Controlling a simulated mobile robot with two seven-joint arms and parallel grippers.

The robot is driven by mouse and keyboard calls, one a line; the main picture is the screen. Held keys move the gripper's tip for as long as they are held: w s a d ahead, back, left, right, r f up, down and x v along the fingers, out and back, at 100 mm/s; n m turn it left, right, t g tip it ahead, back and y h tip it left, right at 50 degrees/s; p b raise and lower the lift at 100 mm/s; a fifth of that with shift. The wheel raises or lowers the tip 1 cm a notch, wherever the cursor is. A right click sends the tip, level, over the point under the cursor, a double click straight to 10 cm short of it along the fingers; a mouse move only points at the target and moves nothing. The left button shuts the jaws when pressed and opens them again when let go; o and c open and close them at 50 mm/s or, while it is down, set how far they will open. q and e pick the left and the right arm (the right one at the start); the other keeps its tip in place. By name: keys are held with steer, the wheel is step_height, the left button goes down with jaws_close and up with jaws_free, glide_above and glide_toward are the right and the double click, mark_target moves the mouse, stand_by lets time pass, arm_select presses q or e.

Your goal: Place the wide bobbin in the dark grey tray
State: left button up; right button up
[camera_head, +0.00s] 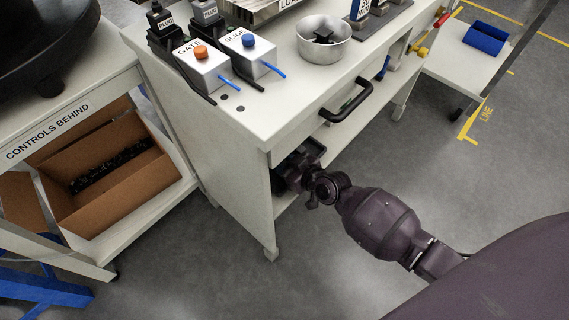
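I cannot make out a wide bobbin in this view. A dark tray-like edge (314,147) shows in the shelf opening under the workbench top, mostly hidden; I cannot tell for sure that it is the dark grey tray. My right arm comes in from the lower right and reaches to this opening. My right gripper (296,178) is at the opening, dark against the shadow. Its fingers are too unclear to tell whether they are open or hold something. My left gripper is not in view.
The workbench (262,115) carries a metal bowl (324,50) with a dark part inside and two switch boxes. A black drawer handle (346,101) juts out above my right arm. A cardboard box (110,180) stands on the left shelf.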

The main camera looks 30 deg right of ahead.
steer(key=shift+f, duration=0.3)
steer(key=o, duration=0.9)
steer(key=shift+r, duration=0.1)
steer(key=shift+s+d+r, duration=0.1)
steer(key=shift+s+r, duration=0.05)
steer(key=shift+r, duration=0.15)
arm_select(q)
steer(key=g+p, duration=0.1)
steer(key=p, duration=0.2)
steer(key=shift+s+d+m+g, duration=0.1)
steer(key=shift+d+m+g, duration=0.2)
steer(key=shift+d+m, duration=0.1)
arm_select(e)
steer(key=v, duration=1.1)
steer(key=shift+s, duration=0.3)
steer(key=shift+d+r, duration=0.1)
